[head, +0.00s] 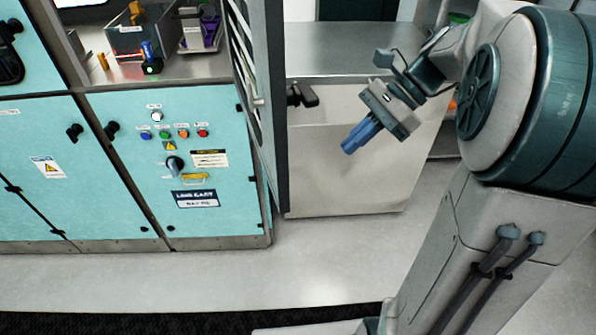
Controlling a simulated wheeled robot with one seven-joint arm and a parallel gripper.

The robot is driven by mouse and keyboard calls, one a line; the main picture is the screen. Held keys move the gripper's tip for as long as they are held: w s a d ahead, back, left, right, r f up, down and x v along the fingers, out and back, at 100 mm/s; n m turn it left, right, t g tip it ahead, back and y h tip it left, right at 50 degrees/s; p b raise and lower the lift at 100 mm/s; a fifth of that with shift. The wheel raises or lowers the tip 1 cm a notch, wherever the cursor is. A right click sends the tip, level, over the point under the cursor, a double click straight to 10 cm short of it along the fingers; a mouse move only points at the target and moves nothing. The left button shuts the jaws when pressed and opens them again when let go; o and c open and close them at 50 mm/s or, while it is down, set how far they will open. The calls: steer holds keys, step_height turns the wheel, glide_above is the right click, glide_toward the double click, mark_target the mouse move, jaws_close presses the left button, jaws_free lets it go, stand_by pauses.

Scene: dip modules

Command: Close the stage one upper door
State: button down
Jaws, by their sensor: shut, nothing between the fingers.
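A tall framed door (262,110), likely the stage one upper door, stands swung open and shows nearly edge-on at the top centre of the head view. Its top runs out of the picture. A black handle (304,95) sticks out just right of it; I cannot tell for sure that it belongs to the door. My gripper (352,145) is to the right of the door and the handle, apart from both. Its blue fingers are together, empty, and point down and to the left.
Teal cabinet fronts (215,125) with buttons and a knob stand at the left. A steel worktop (185,68) above them carries small parts and bins. A grey cabinet (345,180) stands behind my gripper. The light floor (300,265) in front is clear.

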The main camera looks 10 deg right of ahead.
steer(key=a+r+p+x, duration=0.2)
steer(key=x, duration=1)
steer(key=shift+s+a+f, duration=0.15)
steer(key=shift+s, duration=0.15)
